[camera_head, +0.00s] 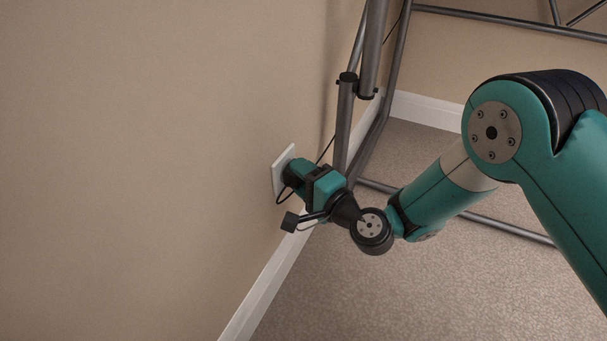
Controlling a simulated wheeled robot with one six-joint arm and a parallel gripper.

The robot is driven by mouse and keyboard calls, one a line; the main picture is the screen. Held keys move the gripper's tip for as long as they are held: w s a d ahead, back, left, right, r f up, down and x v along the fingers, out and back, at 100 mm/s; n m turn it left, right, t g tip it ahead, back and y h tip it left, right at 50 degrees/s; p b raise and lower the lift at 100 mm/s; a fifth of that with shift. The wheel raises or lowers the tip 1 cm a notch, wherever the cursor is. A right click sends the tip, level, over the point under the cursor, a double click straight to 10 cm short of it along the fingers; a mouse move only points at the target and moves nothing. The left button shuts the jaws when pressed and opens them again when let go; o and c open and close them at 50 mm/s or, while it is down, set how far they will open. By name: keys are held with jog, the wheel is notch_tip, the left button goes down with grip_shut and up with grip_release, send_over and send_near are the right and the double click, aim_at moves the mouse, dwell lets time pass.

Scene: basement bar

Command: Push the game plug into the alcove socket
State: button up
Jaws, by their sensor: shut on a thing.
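A white socket plate (279,171) is set in the beige wall, low down, above the skirting board. My gripper (294,174) is right up against the plate, pointing into the wall, and is shut on the game plug. The plug itself is hidden by the fingers and the gripper body. Whether its pins are in the socket cannot be told from this view. A thin black cable (326,149) shows beside the gripper and runs up behind the metal frame.
A dark tubular metal frame (346,125) stands close to the wall, just behind and right of my gripper. Its low rails (515,235) cross the carpet behind my arm. White skirting (262,290) edges the wall. The carpet (400,300) in front is clear.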

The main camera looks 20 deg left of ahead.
jog(key=shift+a, duration=0.2)
jog(key=o, duration=1)
jog(key=shift+c, duration=0.2)
